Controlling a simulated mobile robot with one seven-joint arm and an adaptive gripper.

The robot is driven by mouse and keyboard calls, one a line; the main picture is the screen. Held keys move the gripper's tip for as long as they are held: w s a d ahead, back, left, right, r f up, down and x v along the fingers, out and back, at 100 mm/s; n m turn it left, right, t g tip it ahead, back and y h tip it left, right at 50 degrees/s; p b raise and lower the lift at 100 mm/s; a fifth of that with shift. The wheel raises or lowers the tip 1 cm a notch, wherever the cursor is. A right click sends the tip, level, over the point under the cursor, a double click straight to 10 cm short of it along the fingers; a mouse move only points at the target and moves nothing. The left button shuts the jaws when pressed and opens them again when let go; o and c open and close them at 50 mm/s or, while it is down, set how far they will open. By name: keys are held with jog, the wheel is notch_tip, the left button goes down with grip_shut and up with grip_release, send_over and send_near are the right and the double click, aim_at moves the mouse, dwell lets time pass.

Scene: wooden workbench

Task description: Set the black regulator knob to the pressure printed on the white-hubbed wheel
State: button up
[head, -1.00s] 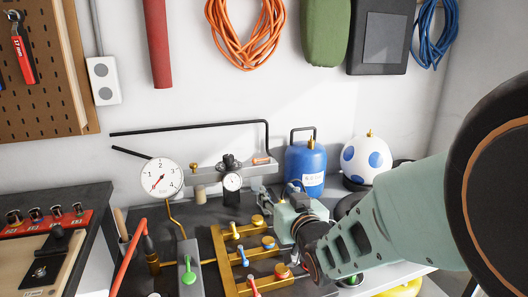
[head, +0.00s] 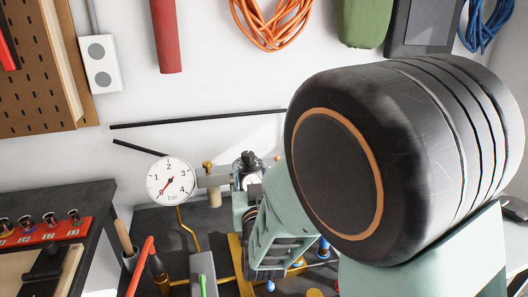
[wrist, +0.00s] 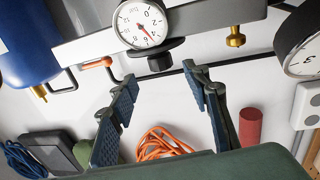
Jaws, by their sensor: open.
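The black regulator knob (wrist: 160,58) shows in the wrist view beside a small white gauge (wrist: 141,25) with a red needle, on a grey bar. In the head view the knob (head: 248,158) stands above that gauge, which my arm partly covers. My gripper (wrist: 161,78) is open and empty. Its fingertips lie either side of the knob in the picture, seemingly short of it; contact does not show. I cannot make out a white-hubbed wheel or a printed pressure.
A larger bar gauge (head: 170,180) stands left of the regulator. A brass fitting (wrist: 236,37), an orange-ended handle (wrist: 95,64) and a blue tank (wrist: 28,45) show in the wrist view. Valves with coloured handles (head: 203,284) lie low in the head view. A red socket rack (head: 45,231) is at left.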

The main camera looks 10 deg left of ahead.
aim_at(248, 160)
jog(key=x, duration=0.8)
jog(key=c, duration=1.2)
